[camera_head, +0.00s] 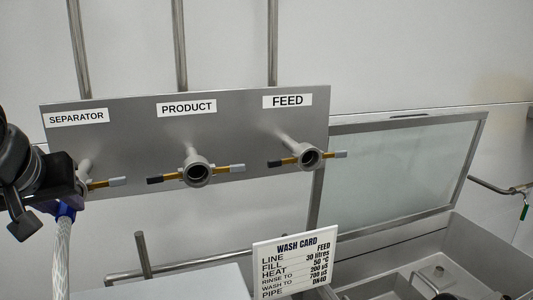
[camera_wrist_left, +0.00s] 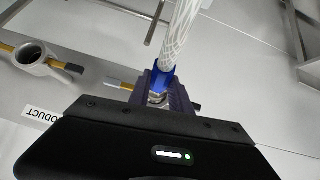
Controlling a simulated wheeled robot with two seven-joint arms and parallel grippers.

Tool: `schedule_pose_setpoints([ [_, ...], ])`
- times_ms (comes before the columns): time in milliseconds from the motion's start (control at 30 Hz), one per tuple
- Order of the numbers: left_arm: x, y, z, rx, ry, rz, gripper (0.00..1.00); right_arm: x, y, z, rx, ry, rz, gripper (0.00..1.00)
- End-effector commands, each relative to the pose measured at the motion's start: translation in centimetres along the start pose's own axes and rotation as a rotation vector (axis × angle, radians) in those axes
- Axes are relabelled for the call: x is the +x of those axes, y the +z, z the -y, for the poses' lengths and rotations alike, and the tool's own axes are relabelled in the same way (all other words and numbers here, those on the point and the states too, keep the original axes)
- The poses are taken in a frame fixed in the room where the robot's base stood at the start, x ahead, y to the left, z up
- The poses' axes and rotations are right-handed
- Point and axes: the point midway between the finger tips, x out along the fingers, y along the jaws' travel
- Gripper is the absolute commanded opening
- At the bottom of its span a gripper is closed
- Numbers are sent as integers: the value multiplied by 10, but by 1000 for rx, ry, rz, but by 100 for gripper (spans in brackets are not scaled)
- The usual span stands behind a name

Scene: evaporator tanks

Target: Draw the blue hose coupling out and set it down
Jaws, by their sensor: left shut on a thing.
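The blue hose coupling (camera_head: 65,210) shows just below my left gripper (camera_head: 72,192) at the left of the head view, in front of the SEPARATOR port (camera_head: 84,166). A pale braided hose (camera_head: 63,250) hangs down from it. In the left wrist view the blue coupling (camera_wrist_left: 161,78) sits at the fingers of my left gripper (camera_wrist_left: 160,98), which is shut on it, with a bit of bright metal between the fingers. The gripper hides part of the coupling and port, so I cannot tell whether they touch. My right gripper is not in view.
The PRODUCT port (camera_head: 197,172) and FEED port (camera_head: 309,157) stick out of the grey panel (camera_head: 240,120), both open-ended with orange-and-grey handles. A wash card (camera_head: 296,265) stands below. An open-lidded tank (camera_head: 400,240) is at the right.

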Motion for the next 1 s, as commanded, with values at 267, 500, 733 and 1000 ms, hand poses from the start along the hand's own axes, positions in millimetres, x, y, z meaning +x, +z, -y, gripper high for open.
schedule_pose_setpoints([
  [267,0,0,0,0,1,-1,0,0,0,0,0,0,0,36],
  [500,-3,3,0,0,1,-1,0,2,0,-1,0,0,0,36],
  [733,-8,8,0,0,1,-1,0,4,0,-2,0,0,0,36],
  [1000,-12,13,0,0,1,-1,0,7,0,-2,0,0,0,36],
])
